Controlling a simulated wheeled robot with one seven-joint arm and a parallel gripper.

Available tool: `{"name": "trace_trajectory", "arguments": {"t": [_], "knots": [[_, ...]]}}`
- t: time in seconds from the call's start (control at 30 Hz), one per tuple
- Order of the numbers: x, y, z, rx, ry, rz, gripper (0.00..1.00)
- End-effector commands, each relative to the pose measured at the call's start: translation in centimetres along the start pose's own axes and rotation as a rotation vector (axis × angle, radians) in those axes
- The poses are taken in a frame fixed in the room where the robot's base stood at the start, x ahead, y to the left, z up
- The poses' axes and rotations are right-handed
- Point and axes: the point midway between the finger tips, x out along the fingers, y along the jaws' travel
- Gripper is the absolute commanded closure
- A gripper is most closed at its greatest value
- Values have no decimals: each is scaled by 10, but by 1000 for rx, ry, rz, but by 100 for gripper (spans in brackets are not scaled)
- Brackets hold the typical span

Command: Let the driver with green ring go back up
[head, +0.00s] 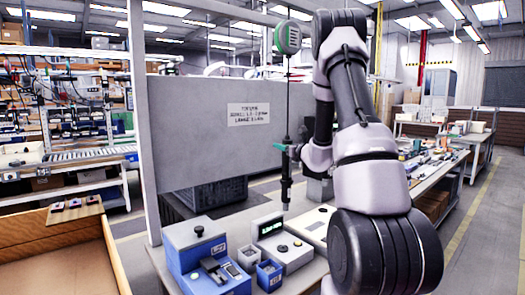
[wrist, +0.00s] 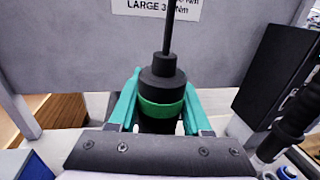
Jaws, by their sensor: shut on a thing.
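The black driver with the green ring hangs upright on a thin cable below a green balancer reel (head: 288,38). In the head view the driver (head: 286,186) is in front of the grey panel and above the bench. My gripper (head: 287,150) is shut on its upper body. In the wrist view the teal fingers of my gripper (wrist: 161,84) stand on both sides of the driver (wrist: 162,68), at its green ring (wrist: 162,107). The cable runs straight up from the driver's top. The driver's lower part is hidden in the wrist view.
A grey panel (head: 190,120) with a sign (head: 249,116) stands behind. A dark ribbed object (wrist: 297,110) is close on the right in the wrist view.

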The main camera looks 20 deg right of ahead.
Motion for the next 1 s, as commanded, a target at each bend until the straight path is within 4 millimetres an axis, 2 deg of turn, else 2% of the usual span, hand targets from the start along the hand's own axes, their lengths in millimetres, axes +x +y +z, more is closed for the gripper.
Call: {"name": "trace_trajectory", "arguments": {"t": [0.07,0.2,0.6,1.0], "knots": [[-4,-11,1,0,2,-13,100],[-6,-17,7,-1,1,-18,100],[-6,-16,42,-1,1,-17,100],[-6,-16,47,0,3,-17,100]]}}
